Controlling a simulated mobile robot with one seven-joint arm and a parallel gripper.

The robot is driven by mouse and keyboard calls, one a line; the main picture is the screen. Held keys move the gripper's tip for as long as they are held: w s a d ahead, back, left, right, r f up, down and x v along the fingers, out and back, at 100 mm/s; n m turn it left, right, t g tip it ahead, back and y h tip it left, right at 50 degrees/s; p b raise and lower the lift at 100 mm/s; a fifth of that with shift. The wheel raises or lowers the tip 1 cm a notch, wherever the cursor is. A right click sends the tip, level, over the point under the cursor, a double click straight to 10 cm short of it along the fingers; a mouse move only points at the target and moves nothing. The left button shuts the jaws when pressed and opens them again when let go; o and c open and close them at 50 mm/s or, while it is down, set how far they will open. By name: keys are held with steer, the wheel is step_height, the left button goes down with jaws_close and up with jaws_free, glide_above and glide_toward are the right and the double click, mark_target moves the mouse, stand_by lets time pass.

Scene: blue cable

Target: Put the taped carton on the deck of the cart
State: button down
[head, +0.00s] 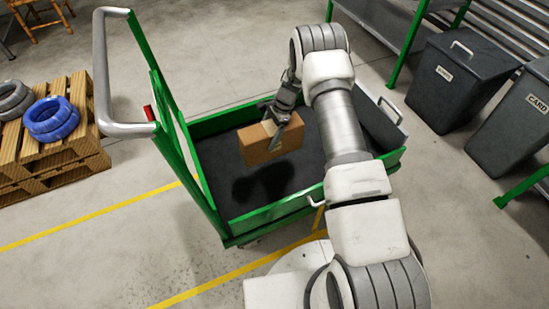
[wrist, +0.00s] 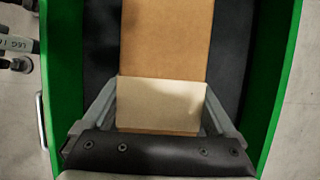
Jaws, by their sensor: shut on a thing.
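The taped carton (head: 258,146) is a brown box with a pale tape strip, seen in the head view above the cart's deck. My gripper (head: 275,132) is shut on it, with one finger on each side. In the wrist view the carton (wrist: 165,45) runs up from between the fingers of my gripper (wrist: 160,110). The cart has green side walls and a dark deck (head: 225,175); a dark shadow lies on the deck below the carton, which looks raised off it. The deck also shows in the wrist view (wrist: 230,60).
The cart's grey push handle (head: 101,70) rises at the left. A pallet (head: 60,155) with a blue cable coil (head: 54,119) stands further left. Dark lidded bins (head: 460,80) stand at the right. A grey lid-like panel (head: 375,120) is at the cart's right end.

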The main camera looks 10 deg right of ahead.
mark_target(251, 140)
steer(key=shift+s+a+f+b, duration=0.5)
steer(key=shift+a+f+b, duration=0.2)
steer(key=shift+a+f, duration=1.1)
steer(key=shift+s+a+f+b, duration=0.55)
steer(key=shift+a+f+b, duration=0.15)
steer(key=shift+a+f, duration=1)
steer(key=shift+s+a+f+b, duration=0.5)
steer(key=shift+a+f+b, duration=0.2)
steer(key=shift+a+f, duration=1.1)
steer(key=shift+f, duration=0.15)
jaws_free()
steer(key=p+v, duration=0.4)
steer(key=v, duration=0.8)
steer(key=shift+r, duration=0.25)
